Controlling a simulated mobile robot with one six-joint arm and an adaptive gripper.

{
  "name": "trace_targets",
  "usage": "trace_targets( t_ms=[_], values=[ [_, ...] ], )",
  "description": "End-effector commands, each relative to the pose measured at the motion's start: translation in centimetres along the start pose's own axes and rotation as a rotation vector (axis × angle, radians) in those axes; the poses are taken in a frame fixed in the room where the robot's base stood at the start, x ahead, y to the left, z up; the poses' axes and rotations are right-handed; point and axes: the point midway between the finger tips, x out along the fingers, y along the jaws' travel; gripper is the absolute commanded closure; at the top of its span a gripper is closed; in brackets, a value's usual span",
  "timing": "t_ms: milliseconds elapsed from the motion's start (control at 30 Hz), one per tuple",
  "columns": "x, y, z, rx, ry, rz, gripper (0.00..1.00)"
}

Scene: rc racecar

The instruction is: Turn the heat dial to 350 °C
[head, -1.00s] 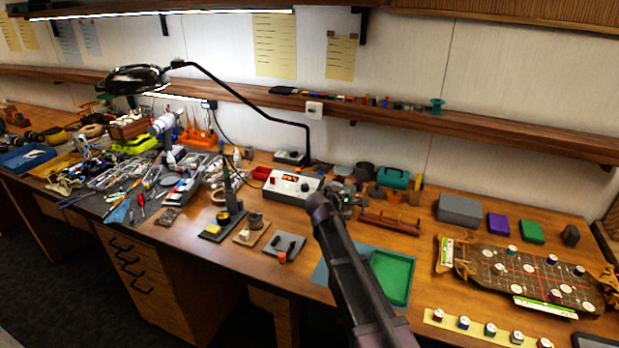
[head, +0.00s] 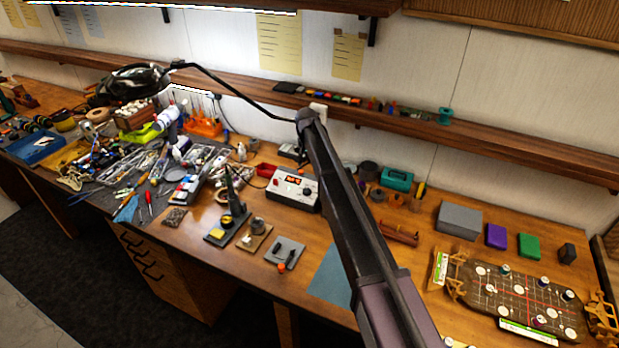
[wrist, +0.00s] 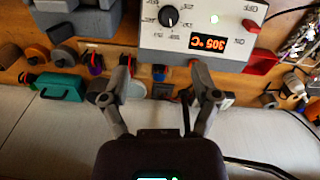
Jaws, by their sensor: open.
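The white heat station (head: 284,199) stands on the bench in the head view, left of my arm. In the wrist view the station (wrist: 190,40) appears upside down at the top. Its black round dial (wrist: 168,15) has a pale pointer mark and printed labels around it, too small to read surely. Its orange display (wrist: 209,41) reads 305 °C, inverted. My gripper (wrist: 160,78) is open and empty, its fingertips apart from the dial and below the station in the picture. In the head view the gripper is not clearly visible at the raised end of my arm.
A soldering iron in its stand (head: 232,200) is left of the station. A teal box (wrist: 62,86), several small tools and a red tray (wrist: 260,62) lie around it. A lamp arm (head: 225,92) and the wooden shelf (head: 400,126) are near my raised arm.

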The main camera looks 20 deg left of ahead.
Motion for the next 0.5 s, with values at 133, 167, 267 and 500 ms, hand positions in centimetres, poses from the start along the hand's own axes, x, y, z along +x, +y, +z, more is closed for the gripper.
trace_targets(
  t_ms=[133, 167, 267, 500],
  values=[
    [-0.82, -1.02, -0.15, 0.060, -0.042, -0.022, 0.21],
    [-0.82, -1.07, -0.12, 0.065, -0.046, -0.024, 0.21],
    [-0.76, -1.10, -0.04, 0.070, -0.049, -0.025, 0.21],
    [-0.70, -1.04, -0.06, 0.068, -0.047, -0.025, 0.21]
  ],
)
